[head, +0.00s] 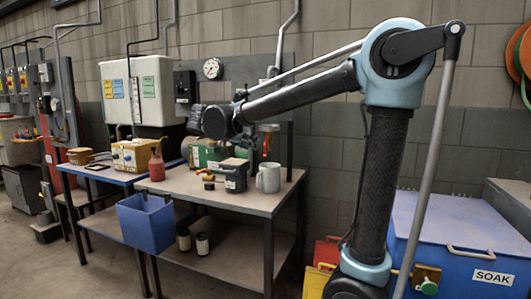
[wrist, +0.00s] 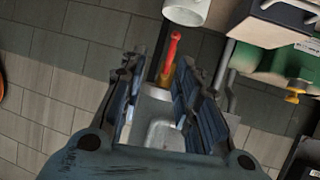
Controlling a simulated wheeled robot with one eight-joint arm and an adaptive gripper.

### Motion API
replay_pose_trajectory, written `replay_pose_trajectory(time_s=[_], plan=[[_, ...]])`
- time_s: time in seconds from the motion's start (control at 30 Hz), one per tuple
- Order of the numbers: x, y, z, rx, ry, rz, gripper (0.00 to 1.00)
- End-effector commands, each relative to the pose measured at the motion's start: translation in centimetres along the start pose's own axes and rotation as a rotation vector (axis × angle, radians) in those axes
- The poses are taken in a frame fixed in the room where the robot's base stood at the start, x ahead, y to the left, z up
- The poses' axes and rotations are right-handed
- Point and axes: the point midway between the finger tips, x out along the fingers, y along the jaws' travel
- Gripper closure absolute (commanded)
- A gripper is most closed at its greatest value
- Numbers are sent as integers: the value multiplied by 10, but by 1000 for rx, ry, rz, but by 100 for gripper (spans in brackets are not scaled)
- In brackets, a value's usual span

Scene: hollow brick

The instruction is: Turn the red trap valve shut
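The red trap valve's handle (wrist: 174,47) shows in the wrist view just beyond my fingertips, with a yellow-brass part (wrist: 166,74) at its near end. In the head view a red lever (head: 266,144) hangs by the wall behind the bench, partly beside my dark wrist. My gripper (wrist: 158,68) is open, its two ridged fingers on either side of the line to the handle. The gap between them looks empty of the handle. A pale metal body (wrist: 163,132) shows between the fingers. Contact cannot be told. My fingers are not clear in the head view.
A grey mug (head: 268,177) stands at the bench's right end and shows at the top of the wrist view (wrist: 186,9). A green box (head: 205,154) and a dark container (head: 234,175) stand left of it. A blue bin (head: 147,222) hangs at the bench front.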

Motion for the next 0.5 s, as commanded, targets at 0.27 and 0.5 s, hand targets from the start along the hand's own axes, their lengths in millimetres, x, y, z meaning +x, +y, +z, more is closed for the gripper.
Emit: replay_pose_trajectory(time_s=[0.27, 0.5], plan=[[-13, -23, -4, 47, 48, -25, 70], [21, -23, -6, 48, 46, -22, 70]])
